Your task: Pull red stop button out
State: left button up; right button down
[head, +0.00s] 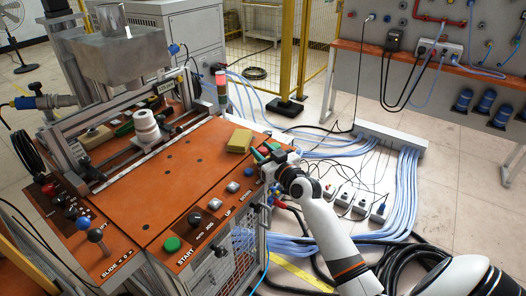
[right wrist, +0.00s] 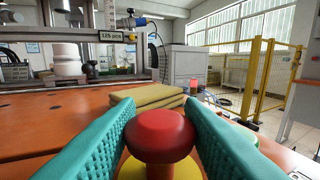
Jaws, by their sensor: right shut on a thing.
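The red stop button (right wrist: 160,132) has a mushroom-shaped head on a red stem, above a yellow base (right wrist: 160,170). It fills the lower middle of the right wrist view. In the head view its red head (head: 264,151) shows at the right edge of the orange machine table. My right gripper (head: 267,155) reaches in from the right there. Its two teal ribbed fingers lie on either side of the button in the right wrist view, and the gripper is shut on it. My left gripper is not in view.
Yellow sponge-like blocks (head: 240,140) lie on the orange table (head: 180,200) just beyond the button. A green start button (head: 172,244) is at the front. Cables (head: 400,190) cover the floor to the right.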

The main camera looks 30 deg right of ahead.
jog(key=shift+r, duration=0.2)
jog(key=c, duration=1.1)
grip_release()
jog(key=shift+r, duration=0.1)
jog(key=shift+o, duration=0.8)
jog(key=shift+s+f, duration=0.2)
jog(key=shift+s, duration=0.1)
jog(key=s+b, duration=0.1)
jog(key=s, duration=1)
jog(key=shift+s, duration=0.15)
jog(key=shift+r, duration=0.1)
